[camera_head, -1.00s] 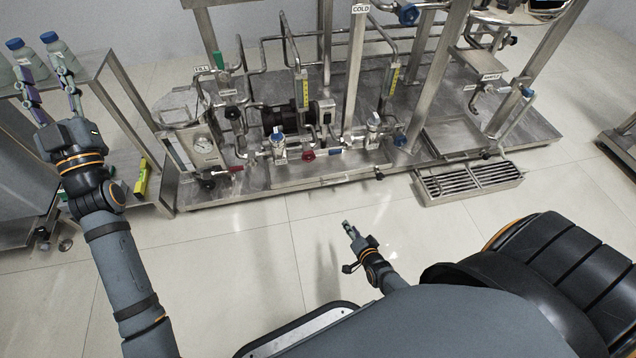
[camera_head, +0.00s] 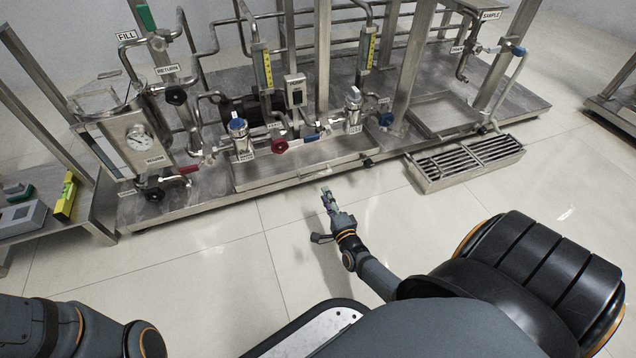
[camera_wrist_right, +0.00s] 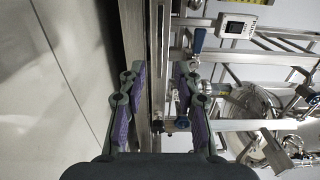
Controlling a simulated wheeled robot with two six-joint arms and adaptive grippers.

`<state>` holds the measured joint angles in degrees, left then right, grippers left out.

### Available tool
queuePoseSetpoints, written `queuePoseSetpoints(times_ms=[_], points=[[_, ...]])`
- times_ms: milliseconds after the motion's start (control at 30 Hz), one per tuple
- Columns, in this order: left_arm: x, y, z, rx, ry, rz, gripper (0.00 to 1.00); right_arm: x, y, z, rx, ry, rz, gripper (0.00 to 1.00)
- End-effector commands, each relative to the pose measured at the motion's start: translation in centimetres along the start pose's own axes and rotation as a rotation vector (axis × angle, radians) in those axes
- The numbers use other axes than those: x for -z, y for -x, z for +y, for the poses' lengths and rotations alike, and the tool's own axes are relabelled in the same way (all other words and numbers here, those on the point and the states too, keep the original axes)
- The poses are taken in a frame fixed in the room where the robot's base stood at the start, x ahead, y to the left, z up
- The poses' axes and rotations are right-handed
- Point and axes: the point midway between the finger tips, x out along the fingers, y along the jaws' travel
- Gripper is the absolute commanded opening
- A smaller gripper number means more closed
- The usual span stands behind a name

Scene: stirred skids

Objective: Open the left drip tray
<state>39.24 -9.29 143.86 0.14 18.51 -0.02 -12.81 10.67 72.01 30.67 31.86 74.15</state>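The left drip tray (camera_head: 265,177) is a shallow steel tray low at the front of the skid, under the blue- and red-handled valves. It looks pushed in, with a thin bar along its front edge. My right gripper (camera_head: 327,194) is in front of the tray, near the right half of that edge. In the right wrist view the gripper (camera_wrist_right: 155,75) is open, with green fingers and purple pads. A long steel edge (camera_wrist_right: 154,45) runs between the fingers; I cannot tell if they touch it. My left forearm is at the lower left, its gripper out of view.
A grated steel box (camera_head: 465,162) sits on the floor right of the tray. A side table (camera_head: 75,225) with a yellow level (camera_head: 66,197) is at the left. The tiled floor in front is clear.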

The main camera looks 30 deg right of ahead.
Motion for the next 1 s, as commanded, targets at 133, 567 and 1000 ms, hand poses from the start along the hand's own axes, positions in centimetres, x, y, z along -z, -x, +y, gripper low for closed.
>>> queuePoseSetpoints(times_ms=[133, 567, 1000], points=[[1.4, 1.1, -0.2, 0.008, 0.014, 0.019, 0.40, 0.0, -3.4, 0.5, 0.005, 0.000, 0.000, 0.33], [2.1, 3.0, -0.5, 0.007, 0.010, 0.017, 0.40, 0.0, -8.3, 0.1, -0.001, 0.002, -0.001, 0.33], [2.1, 2.9, -0.5, 0.007, 0.010, 0.018, 0.40, 0.0, -8.2, 0.1, -0.001, 0.001, 0.000, 0.00]])
